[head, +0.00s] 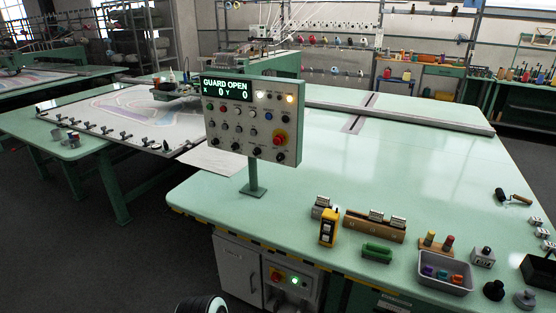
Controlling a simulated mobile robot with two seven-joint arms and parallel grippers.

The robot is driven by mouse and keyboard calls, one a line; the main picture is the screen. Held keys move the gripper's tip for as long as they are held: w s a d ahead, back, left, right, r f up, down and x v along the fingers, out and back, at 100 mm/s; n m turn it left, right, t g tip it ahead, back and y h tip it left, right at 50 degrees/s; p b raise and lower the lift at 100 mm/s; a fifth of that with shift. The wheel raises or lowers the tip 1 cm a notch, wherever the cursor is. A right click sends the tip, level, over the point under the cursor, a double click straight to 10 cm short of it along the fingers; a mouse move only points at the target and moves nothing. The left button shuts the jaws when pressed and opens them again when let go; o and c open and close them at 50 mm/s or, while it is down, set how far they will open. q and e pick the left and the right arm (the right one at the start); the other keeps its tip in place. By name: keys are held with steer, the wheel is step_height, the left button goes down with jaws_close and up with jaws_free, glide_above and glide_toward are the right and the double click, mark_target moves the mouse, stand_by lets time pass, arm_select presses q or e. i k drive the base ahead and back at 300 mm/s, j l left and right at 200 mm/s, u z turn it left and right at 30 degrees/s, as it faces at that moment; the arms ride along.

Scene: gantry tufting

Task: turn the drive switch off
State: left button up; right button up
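The control panel (245,150) stands on a post on the green table. Its display (227,89) reads "GUARD OPEN" with X 0 and Y 0. A lower box under the table edge (288,284) has a red knob on a yellow plate (276,275) and a lit green lamp (295,281). Labels are too small to read, so I cannot tell which control is the drive switch or its position.
The green tabletop (400,165) is mostly clear behind the panel. Along its front right stand a yellow handset (328,227), a wooden block (374,226), a green piece (377,252) and a grey tray of spools (460,284). A tufting frame (130,108) lies at left.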

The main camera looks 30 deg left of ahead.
mark_target(280, 156)
steer(key=i+j+z, duration=0.25)
steer(key=j, duration=1)
steer(key=j+z, duration=0.2)
steer(key=j, duration=1.05)
